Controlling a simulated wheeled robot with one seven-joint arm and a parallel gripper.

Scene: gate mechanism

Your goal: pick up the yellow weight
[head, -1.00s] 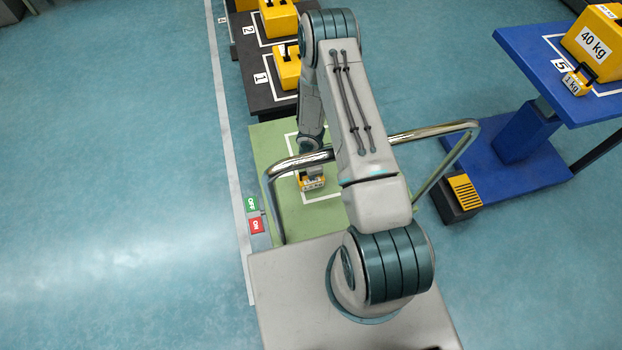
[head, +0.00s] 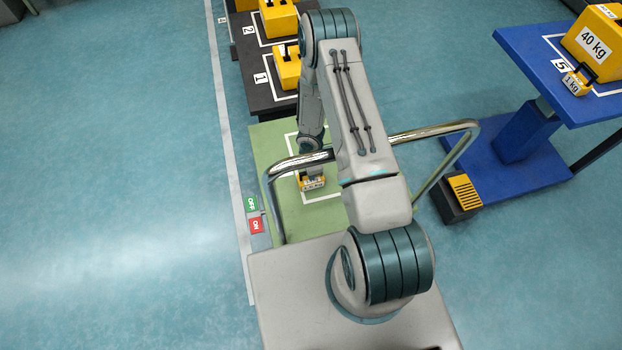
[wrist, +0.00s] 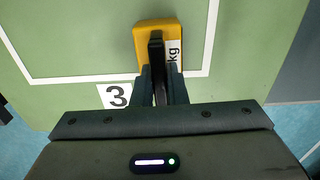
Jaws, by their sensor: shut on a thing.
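The yellow weight (head: 312,185) is on or just above the green surface (head: 268,160), inside or over a white outline, below my wrist in the head view. In the wrist view the weight (wrist: 157,33) shows its yellow body, a black handle and a label ending in "kg". My gripper (wrist: 158,80) is shut on the black handle, one finger on each side. In the head view the fingers are mostly hidden by my arm. I cannot tell whether the weight touches the surface.
A chrome rail (head: 440,130) arches around my arm. Yellow weights (head: 288,70) stand on a black platform (head: 262,95) behind. A blue table (head: 525,50) at right holds a 40 kg weight (head: 597,45) and a 1 kg weight (head: 576,82). Green OFF and red ON buttons (head: 256,225) sit at left.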

